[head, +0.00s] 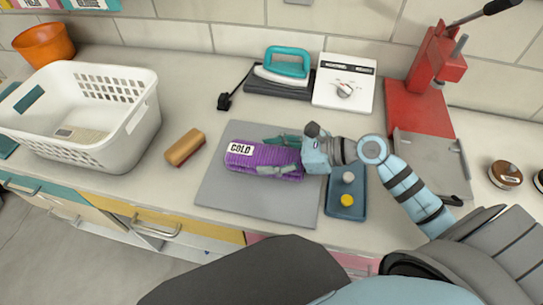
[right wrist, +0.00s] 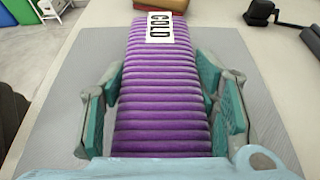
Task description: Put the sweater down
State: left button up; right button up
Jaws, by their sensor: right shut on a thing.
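The purple ribbed sweater (head: 262,157), a folded bundle with a white "COLD" label, is over the grey mat (head: 232,196) in the middle of the counter. I cannot tell whether it touches the mat or is slightly above it. My right gripper (head: 270,155) reaches in from the right and is shut on the sweater, one finger along each long side. In the right wrist view the sweater (right wrist: 163,95) runs away from me between the teal finger pads, its label at the far end. My left gripper is not in view.
A white basket (head: 143,118) stands left, with a brown brush (head: 184,147) beside it. Behind the mat are an iron (head: 284,65) and a white device (head: 344,82). A blue tray (head: 346,206) lies right of the mat, and a red press (head: 430,75) stands farther right.

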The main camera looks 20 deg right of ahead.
jog(key=o, duration=1.4)
jog(key=shift+c, duration=0.2)
jog(key=shift+f, duration=0.1)
